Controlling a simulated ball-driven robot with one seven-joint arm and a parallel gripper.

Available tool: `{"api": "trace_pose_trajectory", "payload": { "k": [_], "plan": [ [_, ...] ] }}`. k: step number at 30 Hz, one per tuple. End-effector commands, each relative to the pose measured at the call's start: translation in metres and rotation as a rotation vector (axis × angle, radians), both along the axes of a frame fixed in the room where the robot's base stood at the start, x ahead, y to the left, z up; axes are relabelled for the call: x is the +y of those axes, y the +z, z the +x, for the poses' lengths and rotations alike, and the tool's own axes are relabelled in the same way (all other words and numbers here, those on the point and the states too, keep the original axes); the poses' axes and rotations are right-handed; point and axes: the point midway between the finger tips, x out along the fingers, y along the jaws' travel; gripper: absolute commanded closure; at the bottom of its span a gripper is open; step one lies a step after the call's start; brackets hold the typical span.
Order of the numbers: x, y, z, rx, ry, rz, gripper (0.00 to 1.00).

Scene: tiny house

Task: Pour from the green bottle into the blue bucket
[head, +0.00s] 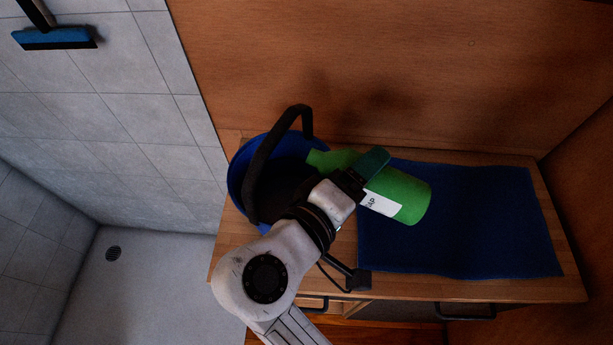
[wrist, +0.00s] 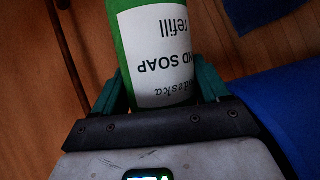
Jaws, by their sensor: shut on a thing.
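The green bottle (head: 408,195) with a white label lies tilted nearly on its side in my gripper (head: 362,174). Its neck points left, over the right part of the blue bucket (head: 236,178). In the wrist view the bottle (wrist: 158,50) shows its label upside down, between the two teal fingers of my gripper (wrist: 160,92), which are shut on it. The bucket stands on the left end of the wooden cabinet top, with its dark handle (head: 262,160) raised. My arm and gripper hide part of the bucket. No liquid can be made out.
A blue mat (head: 480,225) covers the right part of the cabinet top (head: 570,285). A wooden wall (head: 420,70) rises close behind. A tiled shower area (head: 150,280) lies to the left, with a blue squeegee (head: 55,38) on its wall.

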Motion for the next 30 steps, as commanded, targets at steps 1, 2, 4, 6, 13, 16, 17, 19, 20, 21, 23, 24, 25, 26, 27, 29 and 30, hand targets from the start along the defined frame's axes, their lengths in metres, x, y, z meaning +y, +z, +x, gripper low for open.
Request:
{"api": "trace_pose_trajectory", "payload": {
  "k": [1,2,4,6,13,16,17,19,20,21,23,24,25,26,27,29,30],
  "plan": [
    [-0.0002,0.0015,0.0,0.002,0.0,-0.008,0.72],
    [-0.0001,0.0014,0.0,0.003,0.0,-0.012,0.72],
    [-0.0003,0.0014,0.0,0.005,-0.001,-0.023,0.72],
    [-0.0004,0.0013,0.0,0.008,-0.002,-0.032,0.72],
    [-0.0002,0.0003,0.0002,0.019,-0.001,-0.061,0.72],
    [-0.0001,-0.0003,0.0001,0.022,-0.001,-0.067,0.72],
    [0.0,-0.0003,0.0001,0.022,-0.001,-0.067,0.72],
    [0.0,-0.0003,0.0001,0.021,-0.001,-0.068,0.72],
    [0.0,-0.0003,0.0001,0.022,-0.001,-0.069,0.72],
    [0.0,-0.0003,0.0001,0.022,0.0,-0.069,0.72],
    [0.0,-0.0003,0.0001,0.022,0.0,-0.071,0.72],
    [-0.0001,-0.0003,0.0,0.023,0.0,-0.072,0.72],
    [0.0,-0.0003,0.0001,0.023,0.0,-0.072,0.72],
    [0.0,-0.0003,0.0001,0.023,-0.001,-0.072,0.72],
    [0.0,-0.0003,0.0001,0.023,-0.001,-0.073,0.72],
    [0.0,-0.0004,0.0,0.023,-0.001,-0.074,0.72],
    [0.0,-0.0004,0.0,0.024,0.0,-0.075,0.72]
  ]
}}
